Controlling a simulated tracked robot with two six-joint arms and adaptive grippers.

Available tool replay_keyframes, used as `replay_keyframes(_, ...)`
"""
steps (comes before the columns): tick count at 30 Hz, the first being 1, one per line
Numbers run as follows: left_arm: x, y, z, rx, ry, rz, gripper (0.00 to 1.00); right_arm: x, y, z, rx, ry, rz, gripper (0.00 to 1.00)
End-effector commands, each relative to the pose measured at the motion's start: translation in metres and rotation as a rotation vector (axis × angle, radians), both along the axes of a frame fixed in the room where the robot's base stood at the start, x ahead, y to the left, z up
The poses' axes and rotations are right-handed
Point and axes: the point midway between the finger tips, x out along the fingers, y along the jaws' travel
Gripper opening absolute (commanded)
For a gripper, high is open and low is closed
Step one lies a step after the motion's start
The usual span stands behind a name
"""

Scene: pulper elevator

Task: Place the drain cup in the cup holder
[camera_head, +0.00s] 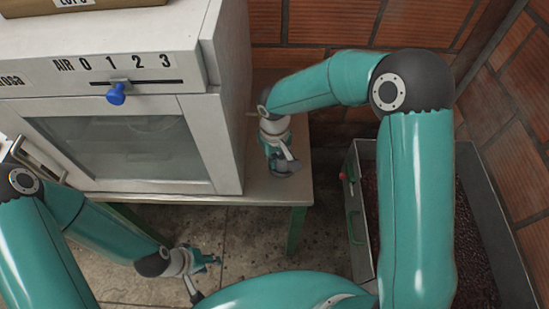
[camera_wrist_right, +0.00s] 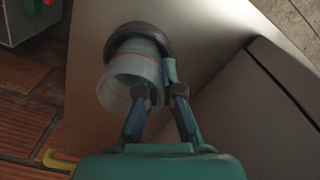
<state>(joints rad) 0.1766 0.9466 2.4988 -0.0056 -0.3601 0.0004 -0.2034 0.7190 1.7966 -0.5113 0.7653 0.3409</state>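The whitish, translucent drain cup (camera_wrist_right: 125,82) shows in the right wrist view with its open mouth towards the camera. A dark round ring, the cup holder (camera_wrist_right: 153,35), is behind its far end. Whether the cup is seated in the ring or just in front of it, I cannot tell. My right gripper (camera_wrist_right: 161,82) is closed on the cup's side wall. In the head view my right gripper (camera_head: 280,158) is over the table's right end, above the dark ring (camera_head: 288,169), and the cup is mostly hidden. My left gripper (camera_head: 205,275) is open and empty, low over the floor.
A light grey cabinet (camera_head: 222,120) with a glass door and blue lever (camera_head: 116,94) stands on the table (camera_head: 262,195), close left of my right gripper. A metal trough (camera_head: 358,225) is to the right. Brick walls (camera_head: 330,22) close off the back.

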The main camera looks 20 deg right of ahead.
Motion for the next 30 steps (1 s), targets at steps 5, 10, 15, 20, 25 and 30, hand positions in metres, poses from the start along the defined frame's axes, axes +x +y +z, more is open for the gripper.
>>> replay_keyframes(5, 0.000, 0.000, -0.001, 0.000, 0.000, 0.000, 0.40, 0.000, 0.000, -0.001, 0.000, 0.000, -0.001, 0.20)
replay_keyframes(10, 0.000, 0.000, -0.001, 0.000, 0.000, 0.000, 0.40, 0.000, 0.000, -0.001, 0.000, 0.000, 0.000, 0.35)
replay_keyframes(15, 0.000, 0.000, -0.001, 0.000, 0.000, 0.000, 0.40, 0.000, 0.000, -0.001, 0.000, 0.000, 0.000, 0.35)
replay_keyframes(20, 0.000, 0.000, -0.001, 0.000, 0.000, 0.000, 0.40, 0.001, 0.000, 0.004, 0.000, -0.003, 0.000, 0.35)
replay_keyframes(25, 0.000, 0.000, -0.001, 0.000, 0.000, 0.000, 0.40, 0.001, 0.000, 0.026, 0.001, -0.005, -0.002, 0.35)
replay_keyframes(30, 0.000, 0.000, -0.001, 0.000, 0.000, 0.000, 0.40, 0.001, 0.000, 0.060, 0.002, -0.006, -0.001, 0.35)
